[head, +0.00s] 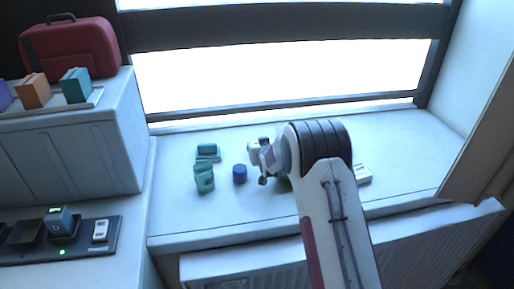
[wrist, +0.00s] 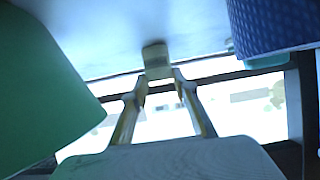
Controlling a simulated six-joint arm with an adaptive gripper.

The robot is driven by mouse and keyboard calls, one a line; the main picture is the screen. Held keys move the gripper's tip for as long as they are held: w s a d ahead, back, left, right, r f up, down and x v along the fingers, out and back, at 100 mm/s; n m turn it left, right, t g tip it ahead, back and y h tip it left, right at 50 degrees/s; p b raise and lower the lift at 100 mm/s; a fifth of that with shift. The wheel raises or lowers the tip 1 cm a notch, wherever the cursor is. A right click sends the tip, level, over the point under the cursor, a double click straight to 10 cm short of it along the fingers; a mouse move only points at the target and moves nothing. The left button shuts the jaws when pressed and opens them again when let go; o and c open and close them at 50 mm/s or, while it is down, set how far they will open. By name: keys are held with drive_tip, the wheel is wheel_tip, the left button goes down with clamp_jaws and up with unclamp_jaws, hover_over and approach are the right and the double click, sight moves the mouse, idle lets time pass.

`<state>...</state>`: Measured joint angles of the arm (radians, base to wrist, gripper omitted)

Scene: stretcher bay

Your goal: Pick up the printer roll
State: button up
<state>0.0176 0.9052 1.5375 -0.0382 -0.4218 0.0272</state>
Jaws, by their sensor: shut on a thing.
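My gripper (head: 262,162) is over the white counter in the head view, partly hidden by my own wrist. In the wrist view both fingers of my gripper (wrist: 159,76) reach forward and close on a small pale beige piece, which I take to be the printer roll (wrist: 157,56). It sits between the fingertips, with the pale counter surface just beyond it.
A blue cylinder (head: 240,174) and a teal cup (head: 204,179) stand left of my gripper. A teal item on a pad (head: 207,153) is behind them. A white device (head: 363,174) lies right of my arm.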

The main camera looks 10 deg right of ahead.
wheel_tip(320, 180, up, 10)
idle(0.6)
